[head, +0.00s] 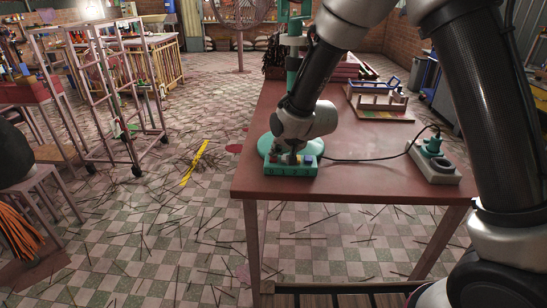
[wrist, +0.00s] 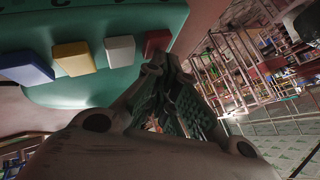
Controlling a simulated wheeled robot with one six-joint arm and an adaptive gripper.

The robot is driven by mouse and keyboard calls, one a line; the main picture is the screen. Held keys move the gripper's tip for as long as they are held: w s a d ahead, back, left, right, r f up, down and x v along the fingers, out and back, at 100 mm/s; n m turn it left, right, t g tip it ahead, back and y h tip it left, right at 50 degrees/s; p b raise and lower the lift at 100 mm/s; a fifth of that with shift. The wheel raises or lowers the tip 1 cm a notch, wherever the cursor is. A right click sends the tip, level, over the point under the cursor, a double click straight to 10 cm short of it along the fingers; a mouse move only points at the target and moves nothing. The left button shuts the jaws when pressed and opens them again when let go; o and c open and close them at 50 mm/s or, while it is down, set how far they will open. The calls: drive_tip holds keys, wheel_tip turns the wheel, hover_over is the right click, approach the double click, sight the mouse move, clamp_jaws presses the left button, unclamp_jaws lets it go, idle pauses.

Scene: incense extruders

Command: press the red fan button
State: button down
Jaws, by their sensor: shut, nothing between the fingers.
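The teal fan base (head: 283,170) stands at the front left of the red table, and its row of buttons faces up. In the wrist view the base (wrist: 120,88) carries a blue button (wrist: 22,68), a yellow button (wrist: 72,61), a white button (wrist: 120,51) and the red fan button (wrist: 157,41). My gripper (wrist: 166,62) is shut and empty, with its fingertips right at the red button's edge. I cannot tell whether they touch it. In the head view my gripper (head: 293,156) points down over the buttons and hides part of them.
The red table (head: 350,185) has clear room right of the base. A black cable runs to a power strip (head: 432,168) on its right. A rack (head: 380,98) stands farther back. A metal trolley (head: 125,120) is on the stick-littered floor at left.

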idle(0.5)
drive_tip(key=shift+r, duration=0.8)
drive_tip(key=shift+r, duration=2.5)
